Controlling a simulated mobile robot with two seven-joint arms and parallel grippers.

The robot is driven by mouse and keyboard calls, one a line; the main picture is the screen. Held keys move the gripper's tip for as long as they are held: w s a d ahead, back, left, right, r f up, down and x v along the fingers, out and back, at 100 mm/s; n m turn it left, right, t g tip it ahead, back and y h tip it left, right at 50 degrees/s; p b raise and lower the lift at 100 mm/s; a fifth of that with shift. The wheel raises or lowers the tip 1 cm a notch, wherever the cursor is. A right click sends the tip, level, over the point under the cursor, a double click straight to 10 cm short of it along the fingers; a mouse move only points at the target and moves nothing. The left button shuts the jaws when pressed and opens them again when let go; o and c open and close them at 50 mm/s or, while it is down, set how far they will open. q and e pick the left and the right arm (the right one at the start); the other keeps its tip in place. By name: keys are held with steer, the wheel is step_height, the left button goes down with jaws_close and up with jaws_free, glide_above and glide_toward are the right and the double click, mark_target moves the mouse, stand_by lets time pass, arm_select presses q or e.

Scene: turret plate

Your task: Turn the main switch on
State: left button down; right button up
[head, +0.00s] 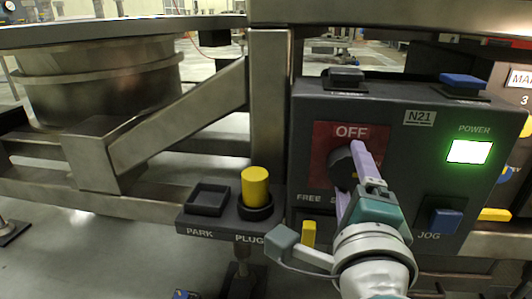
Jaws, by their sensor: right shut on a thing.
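A dark rotary switch knob (339,167) sits on a red plate (324,141) marked OFF, on the front of a grey control box (408,140). My right gripper (355,165), with pale purple fingers, is at the knob and shut on it, covering its right and lower parts. The knob's pointing direction is hard to tell behind the fingers. A POWER lamp (468,151) on the same box glows white-green. My left gripper is not in view.
A shelf (224,221) left of the box has an empty square PARK socket (207,199) and a yellow plug (255,187) in the PLUG socket. A blue JOG button (445,220) is right of my arm. Steel frame beams (270,100) stand at left.

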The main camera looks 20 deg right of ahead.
steer(key=o, duration=1.3)
steer(key=shift+o, duration=0.2)
steer(key=p+v, duration=0.1)
steer(key=v, duration=0.9)
steer(key=shift+p, duration=0.3)
